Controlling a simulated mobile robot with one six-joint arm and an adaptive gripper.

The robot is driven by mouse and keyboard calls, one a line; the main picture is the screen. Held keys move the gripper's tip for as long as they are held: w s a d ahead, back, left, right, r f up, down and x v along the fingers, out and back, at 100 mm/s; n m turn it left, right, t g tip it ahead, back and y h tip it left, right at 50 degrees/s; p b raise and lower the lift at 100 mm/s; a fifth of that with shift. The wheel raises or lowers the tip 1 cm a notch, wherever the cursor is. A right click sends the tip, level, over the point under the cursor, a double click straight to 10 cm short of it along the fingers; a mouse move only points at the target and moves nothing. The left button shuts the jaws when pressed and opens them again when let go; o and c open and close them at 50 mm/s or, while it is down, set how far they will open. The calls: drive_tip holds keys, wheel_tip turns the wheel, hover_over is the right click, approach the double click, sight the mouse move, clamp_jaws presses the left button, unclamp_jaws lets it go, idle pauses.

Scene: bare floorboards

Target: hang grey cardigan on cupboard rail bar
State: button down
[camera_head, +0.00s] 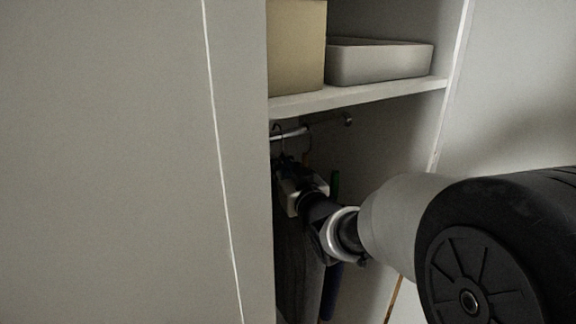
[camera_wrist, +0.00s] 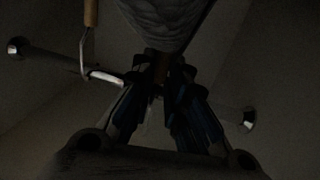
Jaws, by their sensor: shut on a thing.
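My gripper (camera_head: 289,172) is inside the cupboard, just below the rail bar (camera_head: 325,121). In the wrist view its fingers (camera_wrist: 163,88) are shut at the lower edge of grey knitted cloth, which looks like the grey cardigan (camera_wrist: 166,20). The exact hold, on cloth or on a hanger, is too dark to tell. In the head view dark grey cloth (camera_head: 292,270) hangs below my gripper, partly hidden by the cupboard's left side. The rail also shows in the wrist view (camera_wrist: 45,57), passing behind the fingers. Whether the cardigan's hook rests on it is unclear.
A wooden-ended hanger with a wire hook (camera_wrist: 90,14) meets the rail at left. Narrow green (camera_head: 335,184) and blue (camera_head: 331,292) items show beside my wrist. Above, the shelf (camera_head: 360,95) carries a beige box (camera_head: 297,45) and a pale tray (camera_head: 380,63).

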drive_tip(key=shift+a+p+x, duration=0.15)
drive_tip(key=shift+p+x, duration=0.25)
drive_tip(key=shift+x, duration=0.45)
drive_tip(key=shift+a+p+x, duration=0.15)
drive_tip(key=shift+p+x, duration=0.25)
drive_tip(key=shift+x, duration=0.4)
drive_tip(key=shift+w+a, duration=0.15)
wheel_tip(320, 180, down, 2)
drive_tip(key=shift+f+b, duration=0.1)
drive_tip(key=shift+b, duration=1.15)
drive_tip(key=c, duration=1.6)
unclamp_jaws()
drive_tip(key=shift+c, duration=0.2)
drive_tip(key=shift+o, duration=0.6)
drive_tip(key=shift+f, duration=0.2)
drive_tip(key=shift+s, duration=0.2)
